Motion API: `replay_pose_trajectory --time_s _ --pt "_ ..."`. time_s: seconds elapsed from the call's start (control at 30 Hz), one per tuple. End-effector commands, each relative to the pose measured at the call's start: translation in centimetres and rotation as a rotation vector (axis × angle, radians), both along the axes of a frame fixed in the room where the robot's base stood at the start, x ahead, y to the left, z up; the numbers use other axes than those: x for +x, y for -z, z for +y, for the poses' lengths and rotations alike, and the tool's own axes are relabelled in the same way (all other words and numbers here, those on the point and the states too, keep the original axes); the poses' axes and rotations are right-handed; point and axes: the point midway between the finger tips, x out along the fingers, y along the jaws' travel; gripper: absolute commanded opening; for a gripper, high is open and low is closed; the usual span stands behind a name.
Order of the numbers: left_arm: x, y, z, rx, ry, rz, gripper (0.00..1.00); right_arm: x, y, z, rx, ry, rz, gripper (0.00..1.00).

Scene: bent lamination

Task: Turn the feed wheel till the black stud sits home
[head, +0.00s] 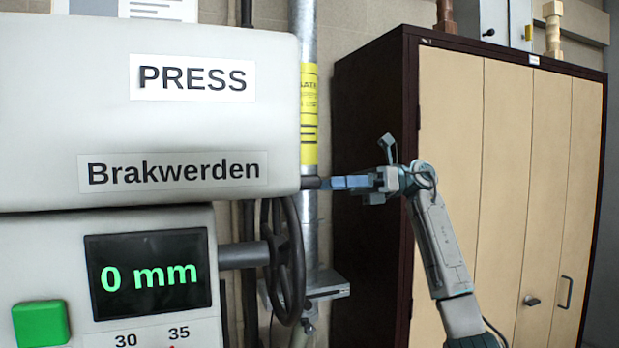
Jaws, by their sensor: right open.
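The feed wheel (298,245) is a dark spoked handwheel, seen nearly edge-on. It sits on a thick grey shaft (240,255) at the right side of the press's lower housing. A short dark stud (311,183) sticks out of the right side of the upper press housing (225,125), above the wheel. My right gripper (334,183) comes in from the right with its blue fingers level with the stud's end. I cannot tell whether they touch it. The gripper is open and above the wheel, apart from it. My left gripper is not in view.
The display (148,274) reads "0 mm", with a green button (40,323) to its left and a partly cut-off 30–35 scale below. A metal pipe (310,225) with a yellow label stands behind the wheel. A tall cabinet (505,170) fills the right, behind my right arm.

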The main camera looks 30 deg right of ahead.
Motion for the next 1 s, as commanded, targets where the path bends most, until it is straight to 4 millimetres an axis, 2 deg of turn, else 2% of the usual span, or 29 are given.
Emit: replay_pose_trajectory --time_s 0.03,0.1,0.3,0.47,0.67,0.77,0.9,0.93,1.0 --pt "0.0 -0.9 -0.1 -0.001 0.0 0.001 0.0 0.2 -0.4 1.1 -0.001 -0.004 0.0 0.47" --pt "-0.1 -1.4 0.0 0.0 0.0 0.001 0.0 0.5 -0.4 2.2 0.0 -0.004 0.0 0.47" --pt "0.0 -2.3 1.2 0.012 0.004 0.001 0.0 1.1 -0.2 4.5 0.0 -0.003 0.001 0.47" --pt "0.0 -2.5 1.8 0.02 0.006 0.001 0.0 1.2 -0.1 5.1 0.0 -0.001 0.0 0.47" --pt "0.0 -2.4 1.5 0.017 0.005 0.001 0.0 1.2 0.0 5.1 0.0 -0.001 0.0 0.47" --pt "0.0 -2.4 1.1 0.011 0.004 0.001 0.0 1.2 0.0 5.1 0.0 -0.001 0.0 0.31" --pt "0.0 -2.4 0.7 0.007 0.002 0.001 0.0 1.2 0.0 5.1 0.0 -0.001 0.0 0.04" --pt "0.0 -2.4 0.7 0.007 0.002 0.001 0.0 1.2 0.0 5.1 0.0 -0.001 0.0 0.0" --pt "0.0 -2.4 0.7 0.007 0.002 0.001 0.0 1.2 0.0 5.0 0.0 -0.001 0.0 0.0"
